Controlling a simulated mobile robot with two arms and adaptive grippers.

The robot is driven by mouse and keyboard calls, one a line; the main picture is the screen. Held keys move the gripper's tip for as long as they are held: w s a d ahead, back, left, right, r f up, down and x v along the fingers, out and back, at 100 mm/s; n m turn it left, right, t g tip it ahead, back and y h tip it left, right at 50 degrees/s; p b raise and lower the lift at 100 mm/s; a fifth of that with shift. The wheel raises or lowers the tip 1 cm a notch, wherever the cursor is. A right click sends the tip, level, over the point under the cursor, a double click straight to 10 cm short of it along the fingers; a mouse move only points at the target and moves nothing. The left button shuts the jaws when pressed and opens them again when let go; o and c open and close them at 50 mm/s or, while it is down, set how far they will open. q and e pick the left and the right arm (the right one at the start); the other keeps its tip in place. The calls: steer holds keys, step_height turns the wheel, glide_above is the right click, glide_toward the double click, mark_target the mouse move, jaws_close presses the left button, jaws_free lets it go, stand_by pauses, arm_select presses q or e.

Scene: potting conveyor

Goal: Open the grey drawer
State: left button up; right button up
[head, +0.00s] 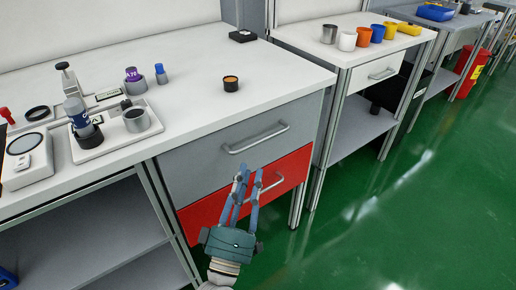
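The grey drawer (190,174) is the upper drawer under the white workbench and looks shut, flush with the bench front. Its light bar handle (257,138) runs across the middle of its front. My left gripper (250,172) is in front of the drawers, with its fingers pointing up and away. The fingertips are apart with nothing seen between them, and they appear below the grey drawer's handle in the picture. From this view I cannot tell how far they are from the drawer fronts. My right gripper is not in view.
A red drawer (205,217) with its own handle sits directly below, partly behind my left gripper. The bench top (190,75) holds a small dark round pot (231,83) and instruments at the left. A second bench (345,48) stands to the right. Green floor is clear at right.

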mark_target(257, 144)
arm_select(q)
steer(key=x, duration=1)
steer(key=shift+w, duration=0.1)
jaws_close()
